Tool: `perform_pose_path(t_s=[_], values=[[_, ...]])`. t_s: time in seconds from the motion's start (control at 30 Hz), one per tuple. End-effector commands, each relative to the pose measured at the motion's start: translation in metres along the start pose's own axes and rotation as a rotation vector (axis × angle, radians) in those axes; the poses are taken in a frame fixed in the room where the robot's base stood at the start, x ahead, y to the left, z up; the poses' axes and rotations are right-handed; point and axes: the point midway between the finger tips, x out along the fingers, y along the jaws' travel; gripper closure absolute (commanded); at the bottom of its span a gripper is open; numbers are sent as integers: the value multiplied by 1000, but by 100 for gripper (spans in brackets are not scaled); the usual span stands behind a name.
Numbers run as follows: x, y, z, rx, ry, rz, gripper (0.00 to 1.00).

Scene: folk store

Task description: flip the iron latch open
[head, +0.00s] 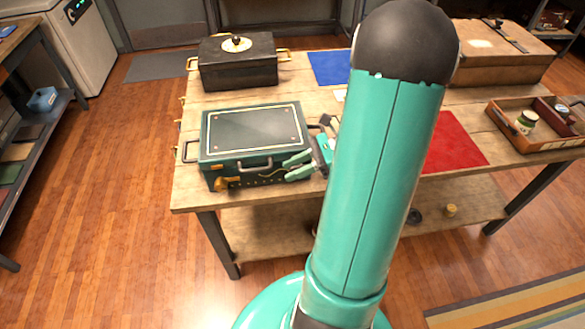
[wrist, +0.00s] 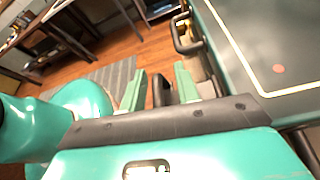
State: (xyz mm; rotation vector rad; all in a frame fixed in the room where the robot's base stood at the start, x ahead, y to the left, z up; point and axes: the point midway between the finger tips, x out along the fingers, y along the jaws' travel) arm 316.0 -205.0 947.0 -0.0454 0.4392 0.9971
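A dark green box (head: 253,133) with a gold-lined lid sits near the front left of the table. Its front carries a dark handle (head: 255,164) and a brass-coloured fitting (head: 225,184) at the left. I cannot clearly make out the iron latch. My gripper (head: 286,167) is at the box's front right, with its two pale green fingers apart and pointing left along the front. In the wrist view, the fingers (wrist: 160,92) stand apart with a dark piece visible between them; I cannot tell whether it touches them. The box lid (wrist: 275,45) shows at the right there.
A black chest (head: 238,70) stands behind the green box. A blue mat (head: 330,67) and a red mat (head: 452,145) lie on the wooden table (head: 190,190). A brown case and an open tray (head: 535,145) are at the right. My arm hides the table's middle.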

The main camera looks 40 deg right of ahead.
Motion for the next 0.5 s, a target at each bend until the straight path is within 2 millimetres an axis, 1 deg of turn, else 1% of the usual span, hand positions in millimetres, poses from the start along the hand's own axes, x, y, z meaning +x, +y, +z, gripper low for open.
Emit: perform_pose_path(t_s=[0.17, 0.4, 0.5], values=[[-32, -1, 0, -1, 1, -4, 68], [-86, -1, 0, 1, 2, -3, 68], [-105, 0, 0, 2, 1, -1, 68]])
